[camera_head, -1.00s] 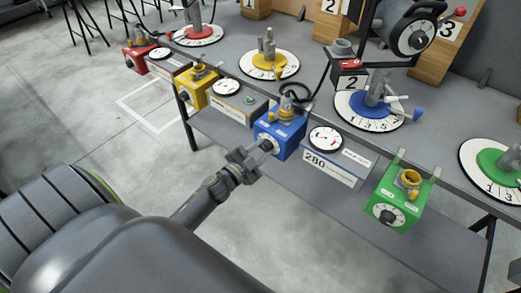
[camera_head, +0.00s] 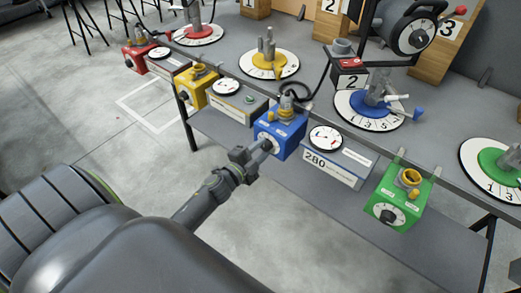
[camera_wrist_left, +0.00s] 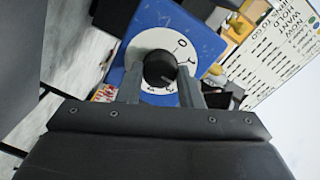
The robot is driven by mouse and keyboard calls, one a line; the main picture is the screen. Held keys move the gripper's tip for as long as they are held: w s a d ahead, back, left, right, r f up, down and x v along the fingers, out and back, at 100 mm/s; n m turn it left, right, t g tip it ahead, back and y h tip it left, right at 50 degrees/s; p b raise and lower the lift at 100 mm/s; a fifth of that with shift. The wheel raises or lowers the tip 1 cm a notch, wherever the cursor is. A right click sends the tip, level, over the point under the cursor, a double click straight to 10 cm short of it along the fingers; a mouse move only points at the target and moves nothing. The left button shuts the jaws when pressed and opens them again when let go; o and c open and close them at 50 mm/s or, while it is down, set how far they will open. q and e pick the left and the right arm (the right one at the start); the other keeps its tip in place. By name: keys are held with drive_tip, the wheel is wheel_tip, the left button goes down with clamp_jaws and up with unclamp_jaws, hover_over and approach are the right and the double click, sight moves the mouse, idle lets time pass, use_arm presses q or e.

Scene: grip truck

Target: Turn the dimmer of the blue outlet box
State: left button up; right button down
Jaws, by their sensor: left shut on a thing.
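The blue outlet box (camera_head: 291,140) hangs at the front edge of the table in the head view, with a yellow socket and plug on top. Its front face fills the middle of the left wrist view (camera_wrist_left: 205,42). There, the dimmer, a round black knob (camera_wrist_left: 160,68), sits on a white dial with a pale mark on the knob's right side. My left gripper (camera_head: 262,146) is at the front of this box. In the wrist view its two fingers (camera_wrist_left: 161,80) are shut on the knob, one on each side. My right gripper is not in view.
A white meter box reading 280 (camera_head: 334,165) is just right of the blue box, then a green outlet box (camera_head: 400,205). Yellow (camera_head: 197,90) and red (camera_head: 136,58) boxes are further left. A dark cable runs up behind the blue box. The floor before the table is clear.

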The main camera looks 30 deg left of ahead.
use_arm(q)
drive_tip(key=o, duration=1)
drive_tip(key=shift+s, duration=0.1)
use_arm(e)
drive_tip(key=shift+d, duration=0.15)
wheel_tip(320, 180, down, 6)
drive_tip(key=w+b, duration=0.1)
drive_tip(key=b, duration=0.6)
use_arm(q)
drive_tip(key=s+b, duration=0.2)
drive_tip(key=s, duration=0.3)
drive_tip(key=s+a+b, duration=0.1)
drive_tip(key=s+b, duration=0.1)
drive_tip(key=s, duration=0.4)
drive_tip(key=s+r+b, duration=0.1)
drive_tip(key=s+b, duration=0.1)
drive_tip(key=s, duration=0.4)
drive_tip(key=shift+s+a, duration=0.1)
drive_tip(key=shift+a, duration=0.1)
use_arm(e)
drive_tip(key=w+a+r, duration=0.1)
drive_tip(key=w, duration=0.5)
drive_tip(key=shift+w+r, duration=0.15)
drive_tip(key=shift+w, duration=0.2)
use_arm(q)
drive_tip(key=shift+f, duration=0.1)
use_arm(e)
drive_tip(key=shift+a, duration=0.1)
